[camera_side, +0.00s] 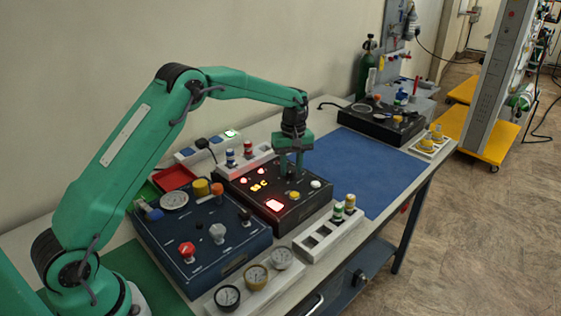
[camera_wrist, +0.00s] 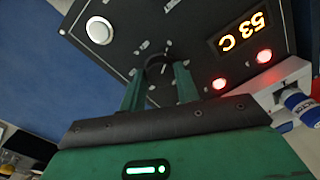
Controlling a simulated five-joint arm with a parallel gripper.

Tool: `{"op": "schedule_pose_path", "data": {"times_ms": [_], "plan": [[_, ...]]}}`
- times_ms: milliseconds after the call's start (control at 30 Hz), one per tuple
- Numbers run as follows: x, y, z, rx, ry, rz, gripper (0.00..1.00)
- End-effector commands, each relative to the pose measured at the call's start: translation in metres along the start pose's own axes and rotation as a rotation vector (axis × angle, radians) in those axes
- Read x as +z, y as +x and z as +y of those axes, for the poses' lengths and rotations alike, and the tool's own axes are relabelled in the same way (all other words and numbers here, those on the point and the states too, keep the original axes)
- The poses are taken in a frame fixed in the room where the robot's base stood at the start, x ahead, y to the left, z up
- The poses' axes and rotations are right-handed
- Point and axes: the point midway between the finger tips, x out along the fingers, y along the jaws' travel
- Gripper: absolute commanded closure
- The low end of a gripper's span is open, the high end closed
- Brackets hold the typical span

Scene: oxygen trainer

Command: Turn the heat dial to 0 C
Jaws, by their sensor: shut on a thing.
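The black heater box (camera_side: 252,207) sits on the bench in the side view, and its dark panel (camera_wrist: 118,62) fills much of the wrist view. Its lit orange display (camera_wrist: 242,33) appears to read 53 C in the wrist view and also glows in the side view (camera_side: 259,186). My gripper (camera_side: 290,174) points down over the panel. In the wrist view my gripper (camera_wrist: 158,80) has its green fingers on either side of a dark round dial (camera_wrist: 157,58), shut on it. The dial's pointer and most scale marks are hidden or too small to read. The dial is hidden in the side view.
The panel has a white button (camera_wrist: 99,30) and two lit red lamps, one here (camera_wrist: 219,83). A blue box (camera_side: 196,240) with knobs stands in front. A white rack (camera_side: 318,240) with bottles is beside the heater box. The blue mat (camera_side: 365,170) is clear.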

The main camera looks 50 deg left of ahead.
Motion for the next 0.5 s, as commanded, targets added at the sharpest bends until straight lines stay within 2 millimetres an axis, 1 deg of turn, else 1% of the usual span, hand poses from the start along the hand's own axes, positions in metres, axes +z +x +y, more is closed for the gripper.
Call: {"op": "schedule_pose_path", "data": {"times_ms": [33,500], "plan": [[0.0036,0.0015,0.0015,-0.004,-0.007,-0.002,0.91],[0.0033,0.0016,0.0017,-0.003,-0.031,-0.001,0.91]]}}
